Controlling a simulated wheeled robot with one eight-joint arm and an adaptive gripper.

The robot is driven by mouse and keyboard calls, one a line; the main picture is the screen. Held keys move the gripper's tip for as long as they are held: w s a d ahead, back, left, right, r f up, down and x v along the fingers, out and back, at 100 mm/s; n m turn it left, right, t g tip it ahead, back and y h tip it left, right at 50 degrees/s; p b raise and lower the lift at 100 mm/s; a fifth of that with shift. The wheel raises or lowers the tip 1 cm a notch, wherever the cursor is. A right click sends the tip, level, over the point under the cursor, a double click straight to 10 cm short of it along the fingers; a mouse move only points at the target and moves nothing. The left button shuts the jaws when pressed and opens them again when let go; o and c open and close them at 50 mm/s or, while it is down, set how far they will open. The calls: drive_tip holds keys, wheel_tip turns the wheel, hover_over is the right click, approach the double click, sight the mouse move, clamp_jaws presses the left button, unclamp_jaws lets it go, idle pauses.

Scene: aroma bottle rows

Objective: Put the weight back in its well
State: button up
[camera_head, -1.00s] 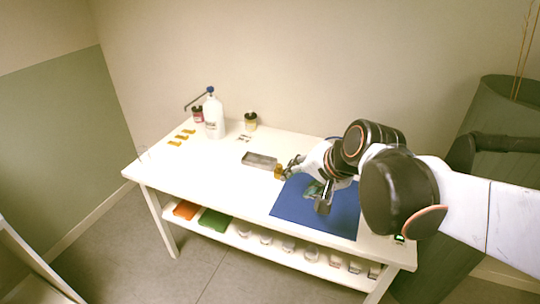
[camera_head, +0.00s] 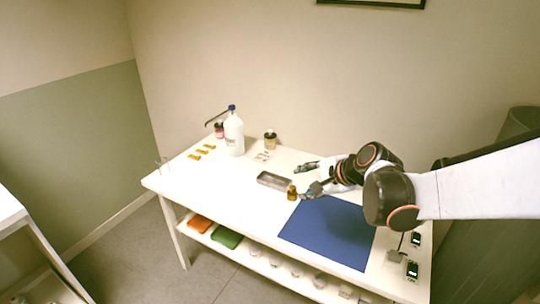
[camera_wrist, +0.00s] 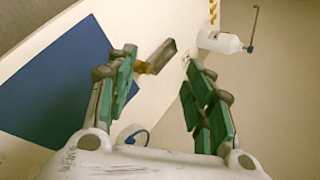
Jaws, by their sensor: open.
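I cannot pick out the weight or its well for certain. A small amber-brown piece (camera_head: 292,192), perhaps a bottle, stands at the right end of a grey, shallow oblong tray (camera_head: 275,181). In the wrist view the amber piece (camera_wrist: 143,68) shows beside the left finger, with the tray (camera_wrist: 162,54) behind it. My gripper (camera_head: 309,179) is open above the table behind the blue mat (camera_head: 330,232). Its fingers are spread wide in the wrist view (camera_wrist: 165,85), with nothing held between them. I cannot tell whether a finger touches the amber piece.
A white bottle (camera_head: 233,135), a dark-capped jar (camera_head: 269,140) and a red jar (camera_head: 219,130) stand at the back left. Yellow pieces (camera_head: 202,152) lie near them. Small devices with green displays (camera_head: 412,269) sit at the right. The mat is bare.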

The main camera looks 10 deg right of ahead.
drive_tip(key=w+d+f+m+t+y, duration=0.2)
drive_tip(key=w+d+f+m, duration=0.2)
drive_tip(key=w+f+m, duration=0.4)
drive_tip(key=m+t+y, duration=0.1)
drive_tip(key=m+t, duration=0.1)
drive_tip(key=m, duration=0.5)
approach(294, 187)
drive_tip(key=b+x, duration=0.2)
drive_tip(key=x, duration=0.3)
drive_tip(key=shift+w+f, duration=0.1)
drive_tip(key=shift+w, duration=0.15)
drive_tip(key=b+x, duration=0.2)
drive_tip(key=x, duration=0.3)
drive_tip(key=shift+a+f, duration=0.1)
drive_tip(key=shift+a, duration=0.1)
drive_tip(key=shift+s, duration=0.1)
clamp_jaws()
